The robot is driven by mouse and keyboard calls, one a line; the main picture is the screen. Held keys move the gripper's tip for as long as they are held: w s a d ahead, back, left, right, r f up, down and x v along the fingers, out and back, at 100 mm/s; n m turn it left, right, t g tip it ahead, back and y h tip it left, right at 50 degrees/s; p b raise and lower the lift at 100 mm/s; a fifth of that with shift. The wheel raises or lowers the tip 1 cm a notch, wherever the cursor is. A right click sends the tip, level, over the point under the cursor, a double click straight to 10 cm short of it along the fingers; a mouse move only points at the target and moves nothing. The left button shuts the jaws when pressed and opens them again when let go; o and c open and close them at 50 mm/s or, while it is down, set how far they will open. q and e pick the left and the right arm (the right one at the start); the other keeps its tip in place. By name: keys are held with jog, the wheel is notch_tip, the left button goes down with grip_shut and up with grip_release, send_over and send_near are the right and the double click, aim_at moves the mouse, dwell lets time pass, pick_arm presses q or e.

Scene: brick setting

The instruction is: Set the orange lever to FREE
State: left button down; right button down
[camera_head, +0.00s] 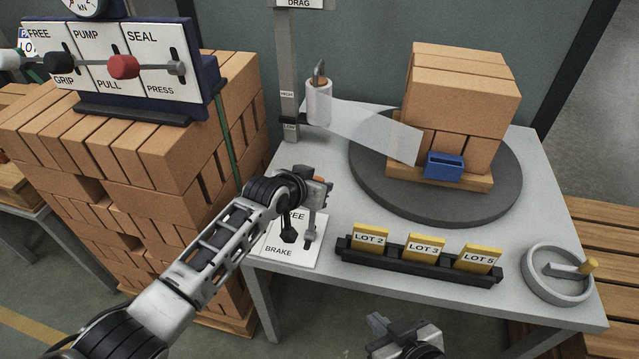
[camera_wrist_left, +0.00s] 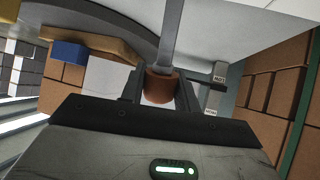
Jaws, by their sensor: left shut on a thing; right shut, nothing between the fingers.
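The orange lever (camera_head: 319,187) stands on a white plate (camera_head: 280,257) at the table's left front corner. The plate reads FREE at its far end, partly covered, and BRAKE at its near end. My left gripper (camera_head: 314,186) is shut on the lever's orange knob, above the plate. In the left wrist view the knob (camera_wrist_left: 159,88) sits between the fingers (camera_wrist_left: 160,92), with the grey stem running away from it. I cannot tell exactly which mark the lever points at. My right gripper (camera_head: 383,332) is shut and empty in front of the table, at the bottom edge.
A black rack with yellow LOT cards (camera_head: 424,247) stands right of the lever. Behind it is a dark turntable (camera_head: 400,202) with bricks and a blue box (camera_head: 444,166). A handwheel (camera_head: 552,289) is at the right. A brick stack (camera_head: 150,160) and lever panel (camera_head: 135,50) are left.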

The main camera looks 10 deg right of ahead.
pick_arm(q)
jog(key=c, duration=1)
grip_release()
jog(key=shift+c, duration=0.2)
jog(key=p+v, duration=0.2)
jog(key=v, duration=1.4)
jog(key=shift+r, duration=0.1)
